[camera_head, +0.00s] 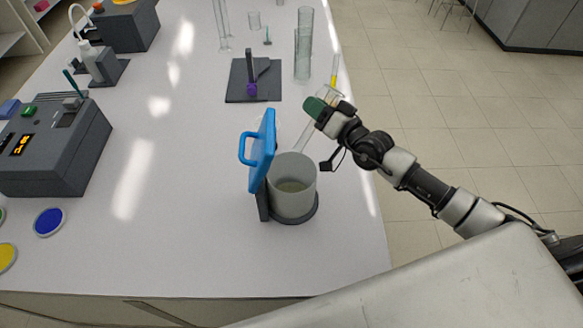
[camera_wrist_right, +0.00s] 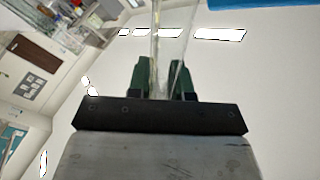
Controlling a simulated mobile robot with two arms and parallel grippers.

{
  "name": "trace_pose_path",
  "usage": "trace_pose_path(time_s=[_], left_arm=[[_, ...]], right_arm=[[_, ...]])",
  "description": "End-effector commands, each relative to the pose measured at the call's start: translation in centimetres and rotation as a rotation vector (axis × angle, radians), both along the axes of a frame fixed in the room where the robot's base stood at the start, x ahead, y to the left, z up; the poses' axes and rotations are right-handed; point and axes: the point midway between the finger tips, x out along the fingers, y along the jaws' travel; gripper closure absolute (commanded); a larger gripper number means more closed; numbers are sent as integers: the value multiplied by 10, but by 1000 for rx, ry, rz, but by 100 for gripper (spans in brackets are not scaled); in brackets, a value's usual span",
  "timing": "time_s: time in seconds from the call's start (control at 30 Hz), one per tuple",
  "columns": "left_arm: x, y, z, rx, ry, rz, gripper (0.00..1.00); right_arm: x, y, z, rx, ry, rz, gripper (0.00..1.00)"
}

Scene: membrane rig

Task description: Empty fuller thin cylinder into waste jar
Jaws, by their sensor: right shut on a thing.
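My right gripper (camera_head: 322,108) is shut on a thin clear glass cylinder (camera_head: 305,134), which is tilted with its lower end pointing down and left at the waste jar. In the right wrist view the cylinder (camera_wrist_right: 172,50) runs up between the green fingers (camera_wrist_right: 164,80). The waste jar (camera_head: 293,200) is a wide greyish vessel on a dark round base, with some liquid at its bottom. Its blue lid (camera_head: 264,150) stands open on the left side. The cylinder's lower end is at or just above the jar's far rim; I cannot tell if they touch. My left gripper is not in view.
Tall clear cylinders (camera_head: 303,45) stand behind, near the right table edge. A slim yellow-tinted piece (camera_head: 334,72) shows just beyond my gripper. A dark stand (camera_head: 252,82) lies behind the jar. A grey instrument (camera_head: 60,145) is at left.

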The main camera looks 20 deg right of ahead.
Motion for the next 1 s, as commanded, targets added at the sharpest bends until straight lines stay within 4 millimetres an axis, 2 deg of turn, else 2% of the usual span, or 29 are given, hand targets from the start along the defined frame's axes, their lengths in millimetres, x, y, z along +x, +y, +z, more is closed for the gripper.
trace_pose_path(time_s=[0.03, 0.1, 0.47, 1.0], left_arm=[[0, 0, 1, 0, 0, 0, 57], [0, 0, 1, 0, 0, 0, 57], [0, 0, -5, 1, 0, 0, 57], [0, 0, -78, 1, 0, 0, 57]], right_arm=[[3, -11, -3, 37, 19, -4, 100], [5, -19, -8, 107, 45, -6, 100], [6, -28, -19, 223, 86, -5, 100], [15, -48, -62, 612, 236, -11, 100]])
